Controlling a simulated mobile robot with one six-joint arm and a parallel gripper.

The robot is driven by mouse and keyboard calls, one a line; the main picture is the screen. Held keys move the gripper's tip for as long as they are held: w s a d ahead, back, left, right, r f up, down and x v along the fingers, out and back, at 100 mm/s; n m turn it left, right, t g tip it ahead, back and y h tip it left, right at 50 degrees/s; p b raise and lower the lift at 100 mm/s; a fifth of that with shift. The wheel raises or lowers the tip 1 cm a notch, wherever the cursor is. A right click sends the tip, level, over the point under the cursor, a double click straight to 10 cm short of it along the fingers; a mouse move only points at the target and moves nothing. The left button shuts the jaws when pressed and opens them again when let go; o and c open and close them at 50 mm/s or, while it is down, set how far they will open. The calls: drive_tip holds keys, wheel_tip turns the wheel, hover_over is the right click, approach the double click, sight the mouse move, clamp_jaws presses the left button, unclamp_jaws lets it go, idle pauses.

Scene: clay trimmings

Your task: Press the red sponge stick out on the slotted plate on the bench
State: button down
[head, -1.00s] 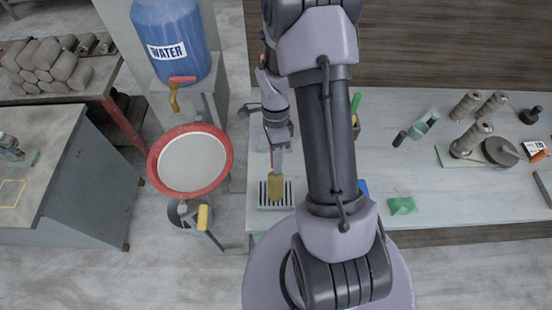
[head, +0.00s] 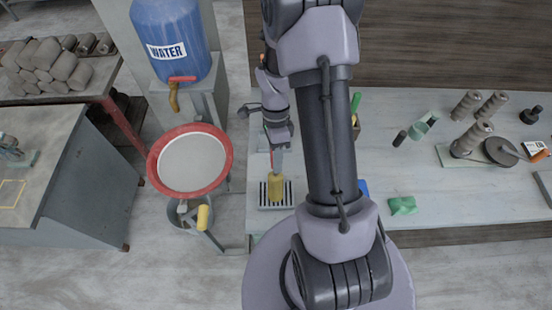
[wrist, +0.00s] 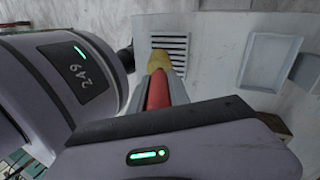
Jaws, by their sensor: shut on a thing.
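My gripper (head: 278,150) is shut on the red handle (wrist: 158,90) of the sponge stick and points down over the bench's left end. The stick's yellow sponge (head: 276,187) stands roughly upright over the middle of the slotted plate (head: 263,200) and appears to rest on it. In the wrist view the sponge (wrist: 159,62) overlaps the left part of the plate's dark slots (wrist: 178,43). The sponge's underside is hidden, so I cannot see how hard it bears on the plate.
A red-rimmed basin (head: 155,172) and a bucket with another yellow-ended tool (head: 203,217) stand left of the bench (head: 440,205). The blue water container (head: 172,35) is behind them.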

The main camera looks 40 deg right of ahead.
wheel_tip(320, 180, up, 7)
drive_tip(key=p, duration=0.5)
drive_tip(key=shift+w, duration=0.1)
